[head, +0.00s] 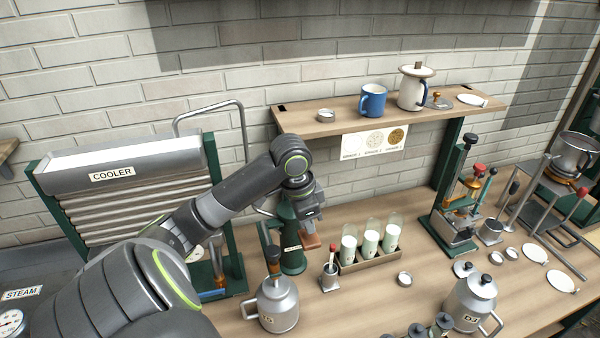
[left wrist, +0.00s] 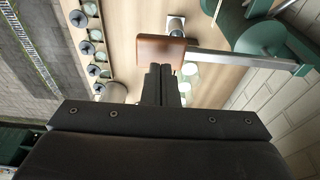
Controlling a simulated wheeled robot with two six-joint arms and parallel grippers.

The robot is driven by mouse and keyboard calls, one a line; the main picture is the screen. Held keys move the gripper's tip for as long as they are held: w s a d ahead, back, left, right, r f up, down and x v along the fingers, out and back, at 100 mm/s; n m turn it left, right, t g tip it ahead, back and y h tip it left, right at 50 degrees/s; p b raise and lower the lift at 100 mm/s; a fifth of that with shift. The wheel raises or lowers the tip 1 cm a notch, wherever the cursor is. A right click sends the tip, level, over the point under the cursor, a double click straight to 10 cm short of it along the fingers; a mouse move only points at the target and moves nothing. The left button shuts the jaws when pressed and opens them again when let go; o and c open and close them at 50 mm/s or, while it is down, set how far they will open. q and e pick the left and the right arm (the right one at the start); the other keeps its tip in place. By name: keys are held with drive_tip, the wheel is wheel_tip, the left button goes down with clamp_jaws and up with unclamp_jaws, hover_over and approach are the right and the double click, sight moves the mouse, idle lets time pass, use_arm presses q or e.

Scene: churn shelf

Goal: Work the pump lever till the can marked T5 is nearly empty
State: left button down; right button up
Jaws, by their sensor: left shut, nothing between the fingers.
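The pump lever's brown grip (head: 311,241) shows just below my left gripper (head: 309,214). In the left wrist view the grip (left wrist: 160,49) sits on a grey bar (left wrist: 240,60) that runs right to the green pump (left wrist: 262,37). My left fingers (left wrist: 160,72) are shut and empty, their tips close at the grip's edge; I cannot tell if they touch. A metal can (head: 278,306), its label only partly legible and ending in 5, stands in front of the pump. My right gripper is out of view.
The cooler (head: 120,170) is at left. A can marked D3 (head: 470,302) stands at front right. A shelf (head: 380,118) hangs above the bench.

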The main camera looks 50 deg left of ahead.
sight(308, 236)
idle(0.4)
use_arm(q)
wheel_tip(308, 236, down, 11)
drive_tip(key=b, duration=0.6)
wheel_tip(308, 236, up, 6)
drive_tip(key=p, duration=0.6)
drive_tip(key=shift+r, duration=0.35)
wheel_tip(308, 236, up, 3)
drive_tip(key=shift+a+r, duration=0.1)
drive_tip(key=shift+r, duration=0.55)
drive_tip(key=shift+r, duration=2.5)
